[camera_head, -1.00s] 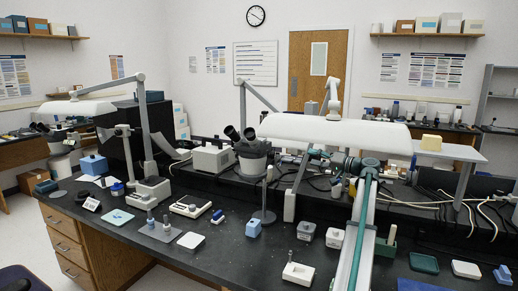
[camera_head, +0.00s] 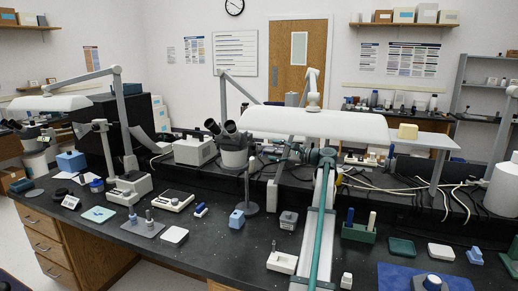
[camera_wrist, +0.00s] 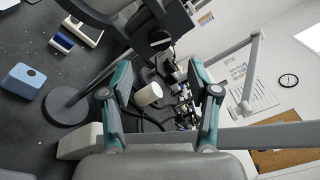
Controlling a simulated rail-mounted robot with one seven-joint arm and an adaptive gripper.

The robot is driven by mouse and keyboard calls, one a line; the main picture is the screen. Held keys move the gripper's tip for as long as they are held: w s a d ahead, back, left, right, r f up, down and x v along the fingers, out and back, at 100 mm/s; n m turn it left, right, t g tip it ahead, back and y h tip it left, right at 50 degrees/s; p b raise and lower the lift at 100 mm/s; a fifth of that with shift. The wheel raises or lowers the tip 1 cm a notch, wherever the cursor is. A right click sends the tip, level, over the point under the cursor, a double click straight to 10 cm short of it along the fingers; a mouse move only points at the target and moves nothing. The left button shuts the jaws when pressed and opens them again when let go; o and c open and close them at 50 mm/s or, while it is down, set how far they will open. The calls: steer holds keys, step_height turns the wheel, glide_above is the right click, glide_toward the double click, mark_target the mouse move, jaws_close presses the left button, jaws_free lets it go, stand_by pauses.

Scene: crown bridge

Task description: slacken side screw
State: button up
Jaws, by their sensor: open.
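My gripper (camera_wrist: 160,76) is open in the wrist view, with its two teal fingers apart and nothing held between them. Behind the gap, farther off, a white cylinder (camera_wrist: 148,94) shows. In the head view my arm reaches from the bottom edge up over the bench, and the gripper's fingers cannot be made out. No side screw can be made out in either view. A white block with a thin upright post (camera_head: 282,262) stands on the bench left of my arm. A green holder (camera_head: 359,234) with a blue and a white upright handle stands right of it.
A long white lamp (camera_head: 315,125) hangs over the bench near my arm. A microscope (camera_head: 233,150) stands behind, on the left. A blue mat (camera_head: 395,279) with a round-topped piece (camera_head: 432,284) lies at the front right. A blue block (camera_head: 236,220) stands left of centre.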

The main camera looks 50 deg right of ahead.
mark_target(256, 147)
steer(key=w, duration=0.2)
steer(key=w+a, duration=0.1)
steer(key=w, duration=0.4)
steer(key=shift+w+a+p, duration=0.2)
steer(key=shift+w+p, duration=0.1)
steer(key=shift+w, duration=0.05)
jaws_close()
